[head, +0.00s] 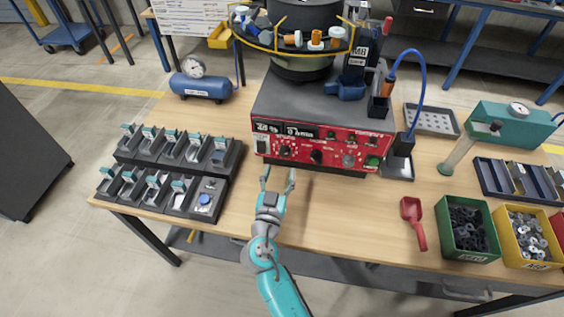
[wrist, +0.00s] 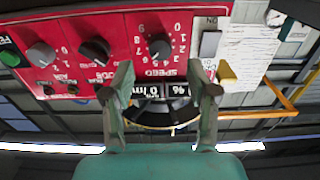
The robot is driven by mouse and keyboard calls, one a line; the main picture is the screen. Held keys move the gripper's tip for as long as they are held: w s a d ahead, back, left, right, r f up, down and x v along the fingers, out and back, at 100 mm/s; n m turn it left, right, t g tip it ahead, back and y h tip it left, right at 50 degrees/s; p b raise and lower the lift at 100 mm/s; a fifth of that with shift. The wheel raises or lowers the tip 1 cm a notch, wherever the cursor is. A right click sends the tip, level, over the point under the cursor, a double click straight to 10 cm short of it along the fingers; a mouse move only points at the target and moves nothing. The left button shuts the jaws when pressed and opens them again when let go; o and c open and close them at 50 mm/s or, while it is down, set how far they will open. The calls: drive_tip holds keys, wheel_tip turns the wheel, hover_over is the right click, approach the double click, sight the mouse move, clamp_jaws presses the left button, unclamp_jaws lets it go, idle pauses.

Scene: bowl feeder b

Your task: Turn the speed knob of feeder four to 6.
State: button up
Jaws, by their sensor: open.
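The red control panel (head: 330,150) is on the front of the bowl feeder. Its speed knob (head: 284,151) is a black round knob on the left half of the panel. In the wrist view the panel appears upside down, and the speed knob (wrist: 160,47) sits inside a white number scale above the word SPEED. I cannot make out clearly which number it points to. My gripper (head: 279,178) is open and empty, just in front of the panel and below the knob. In the wrist view my gripper (wrist: 163,85) has its fingers apart, and neither touches the knob.
More knobs (wrist: 95,50) sit beside the speed knob, and a rocker switch (wrist: 210,43) is on its other side. A red scoop (head: 413,220) and a green bin (head: 468,250) lie right. Bare tabletop surrounds my gripper.

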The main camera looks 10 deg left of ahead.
drive_tip(key=s, duration=0.6)
drive_tip(key=shift+a, duration=0.1)
idle(0.4)
